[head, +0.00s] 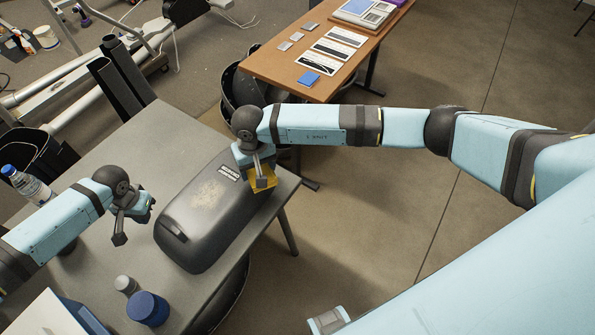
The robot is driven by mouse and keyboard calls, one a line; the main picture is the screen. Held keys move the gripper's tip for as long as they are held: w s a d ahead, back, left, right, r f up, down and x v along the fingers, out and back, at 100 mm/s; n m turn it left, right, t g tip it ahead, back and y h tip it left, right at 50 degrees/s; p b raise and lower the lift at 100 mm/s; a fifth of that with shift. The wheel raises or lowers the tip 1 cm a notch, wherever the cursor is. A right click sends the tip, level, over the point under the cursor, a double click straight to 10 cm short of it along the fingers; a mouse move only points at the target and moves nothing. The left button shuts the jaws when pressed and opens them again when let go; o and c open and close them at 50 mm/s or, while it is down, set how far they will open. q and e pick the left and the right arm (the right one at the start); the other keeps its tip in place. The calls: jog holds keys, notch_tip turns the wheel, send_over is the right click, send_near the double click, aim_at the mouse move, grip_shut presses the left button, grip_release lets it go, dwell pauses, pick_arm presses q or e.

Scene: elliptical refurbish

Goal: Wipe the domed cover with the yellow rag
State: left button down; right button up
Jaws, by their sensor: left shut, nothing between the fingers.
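The domed cover (208,208) is a long dark grey shell lying on the grey table, with a pale dusty patch (205,195) on its top and a label near its far right end. My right gripper (261,181) is at that far right end, shut on the yellow rag (269,178). The rag is at the cover's edge; I cannot tell whether it touches the cover. My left gripper (133,218) is shut and empty, to the left of the cover and apart from it.
A wooden table (285,68) with cards stands behind. The floor at the right is clear.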

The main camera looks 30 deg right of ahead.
notch_tip(320, 180, up, 3)
send_over(217, 180)
jog(key=shift+w+d+f, duration=0.1)
jog(key=shift+f, duration=2.9)
jog(key=shift+f, duration=1)
